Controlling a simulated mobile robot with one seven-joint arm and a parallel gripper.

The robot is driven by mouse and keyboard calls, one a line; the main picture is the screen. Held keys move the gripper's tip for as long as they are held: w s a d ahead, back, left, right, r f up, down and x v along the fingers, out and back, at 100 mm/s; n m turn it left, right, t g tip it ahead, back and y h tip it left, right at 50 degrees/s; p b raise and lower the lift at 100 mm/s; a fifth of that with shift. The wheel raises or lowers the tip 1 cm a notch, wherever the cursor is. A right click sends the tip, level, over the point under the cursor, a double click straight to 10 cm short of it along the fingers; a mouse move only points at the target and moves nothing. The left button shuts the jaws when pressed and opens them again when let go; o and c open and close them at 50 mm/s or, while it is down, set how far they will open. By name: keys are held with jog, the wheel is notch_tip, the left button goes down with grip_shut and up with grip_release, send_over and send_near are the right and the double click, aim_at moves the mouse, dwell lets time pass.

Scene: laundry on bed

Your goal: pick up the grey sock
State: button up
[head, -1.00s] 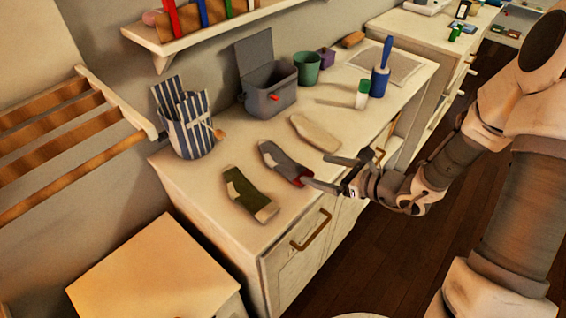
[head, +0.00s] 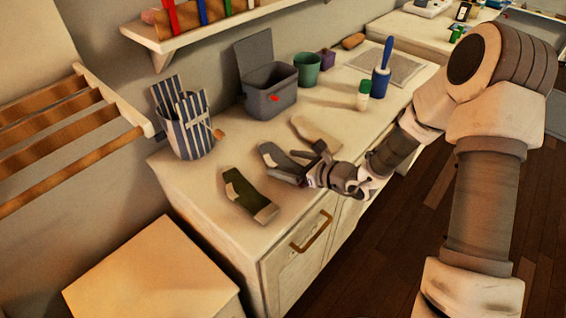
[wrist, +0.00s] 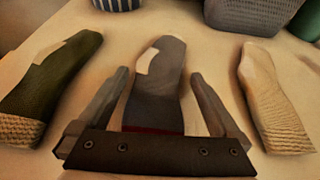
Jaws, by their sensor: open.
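The grey sock (head: 273,157) lies flat on the white cabinet top, between a dark green sock (head: 243,190) and a cream sock (head: 313,132). In the wrist view the grey sock (wrist: 158,90) has a pale patch near its far end and a dark red band at its near end. My gripper (wrist: 155,95) is open, with one finger on each side of the grey sock. The near end of the sock is partly hidden by the gripper's palm. In the head view my gripper (head: 308,160) covers the sock's right end.
The green sock (wrist: 50,90) and the cream sock (wrist: 270,100) lie close on either side in the wrist view. Behind stand a striped holder (head: 190,135), a grey lidded bin (head: 270,98) and a green cup (head: 307,70). A white-capped green bottle (head: 363,97) stands farther right.

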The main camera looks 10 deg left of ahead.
jog(key=c, duration=1)
jog(key=shift+r, duration=0.1)
jog(key=shift+c, duration=0.2)
